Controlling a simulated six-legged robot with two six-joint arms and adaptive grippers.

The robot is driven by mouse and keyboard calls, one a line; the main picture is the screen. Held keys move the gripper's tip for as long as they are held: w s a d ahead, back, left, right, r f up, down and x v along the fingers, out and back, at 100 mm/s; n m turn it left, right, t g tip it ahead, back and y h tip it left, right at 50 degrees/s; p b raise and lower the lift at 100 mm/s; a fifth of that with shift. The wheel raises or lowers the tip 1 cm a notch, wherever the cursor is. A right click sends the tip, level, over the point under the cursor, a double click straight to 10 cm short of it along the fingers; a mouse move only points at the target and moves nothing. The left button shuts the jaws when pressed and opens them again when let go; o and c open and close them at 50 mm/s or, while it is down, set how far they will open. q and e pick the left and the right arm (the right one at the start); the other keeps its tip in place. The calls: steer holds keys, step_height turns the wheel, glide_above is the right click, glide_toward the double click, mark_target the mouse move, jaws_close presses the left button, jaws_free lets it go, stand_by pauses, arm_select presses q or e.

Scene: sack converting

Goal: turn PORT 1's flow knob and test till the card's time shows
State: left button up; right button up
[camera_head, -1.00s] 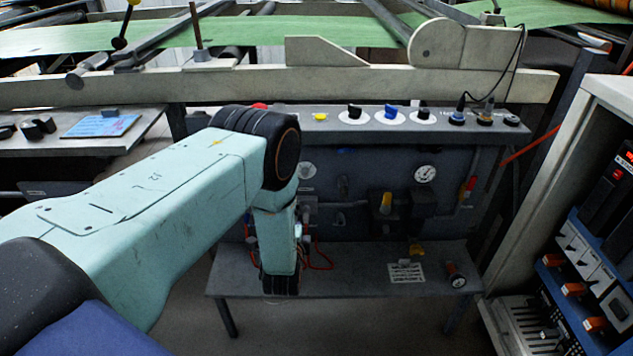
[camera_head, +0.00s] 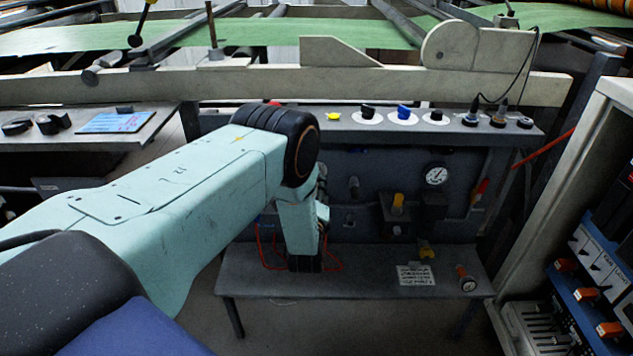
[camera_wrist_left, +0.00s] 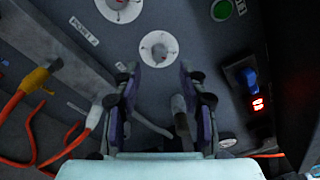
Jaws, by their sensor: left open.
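My left gripper (camera_wrist_left: 160,105) is open in the left wrist view, its two fingers apart and facing the dark panel. A round white dial plate with a small grey knob (camera_wrist_left: 158,48) lies just beyond the fingertips, between them in the picture; I see no contact. A slanted PORT label (camera_wrist_left: 84,30) is beside it, its number unclear. A grey cylindrical part (camera_wrist_left: 180,118) shows near the right finger. In the head view my left forearm hides part of the panel (camera_head: 375,165). A white printed card (camera_head: 416,275) lies on the shelf, its text unreadable. My right gripper is out of view.
Orange hoses (camera_wrist_left: 60,150) run at the left. A pressure gauge (camera_head: 436,176) is on the panel.

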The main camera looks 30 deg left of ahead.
arm_select(q)
steer(key=shift+b+x, duration=0.85)
steer(key=shift+x, duration=1.65)
jaws_close()
steer(key=shift+f, duration=0.1)
